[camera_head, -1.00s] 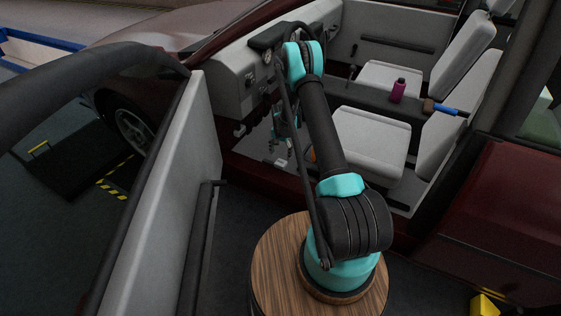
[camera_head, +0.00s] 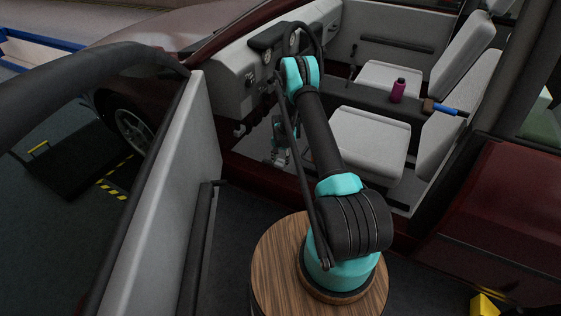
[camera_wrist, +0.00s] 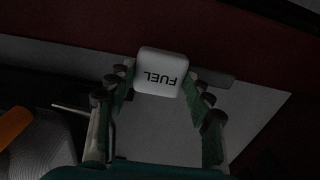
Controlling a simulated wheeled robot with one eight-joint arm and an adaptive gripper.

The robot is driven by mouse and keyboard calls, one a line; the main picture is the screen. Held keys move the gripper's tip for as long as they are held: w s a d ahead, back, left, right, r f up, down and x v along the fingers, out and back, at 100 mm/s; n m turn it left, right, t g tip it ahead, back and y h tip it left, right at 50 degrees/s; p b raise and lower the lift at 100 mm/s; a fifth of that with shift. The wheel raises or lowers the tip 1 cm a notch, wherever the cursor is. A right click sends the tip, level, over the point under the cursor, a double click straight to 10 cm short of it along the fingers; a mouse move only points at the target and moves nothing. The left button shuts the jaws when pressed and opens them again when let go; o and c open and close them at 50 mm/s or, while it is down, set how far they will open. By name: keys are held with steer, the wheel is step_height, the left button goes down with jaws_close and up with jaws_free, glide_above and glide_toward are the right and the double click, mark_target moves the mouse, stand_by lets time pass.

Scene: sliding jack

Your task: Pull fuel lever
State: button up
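The fuel lever (camera_wrist: 160,73) is a white rounded block with dark "FUEL" lettering, upside down in the wrist view. It sits at the upper middle, in front of a dark red sill. My gripper (camera_wrist: 160,88) is open, with one green-and-grey finger on each side of the lever's lower part. The fingertips come close to its sides; I cannot tell whether they touch it. In the head view my gripper (camera_head: 280,157) is low inside the door opening, below the dashboard, and the lever cannot be made out there.
The open car door (camera_head: 175,180) stands left of my arm. The driver's seat (camera_head: 368,140) is to the right, and the steering wheel (camera_head: 306,42) is above. A purple bottle (camera_head: 398,90) stands on the centre console. An orange thing (camera_wrist: 12,125) shows at the wrist view's left edge.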

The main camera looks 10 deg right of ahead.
jaws_close()
steer(key=r, duration=0.1)
steer(key=w+a+r, duration=0.1)
steer(key=a+r, duration=0.1)
steer(key=shift+w+a+r, duration=0.1)
steer(key=shift+w+r, duration=0.2)
steer(key=shift+r, duration=0.05)
steer(key=c, duration=0.8)
jaws_free()
steer(key=shift+a, duration=0.1)
steer(key=shift+c, duration=0.2)
steer(key=shift+o, duration=0.2)
steer(key=o, duration=1.5)
steer(key=shift+w+a+f, duration=0.1)
steer(key=shift+a, duration=0.05)
steer(key=shift+d, duration=0.2)
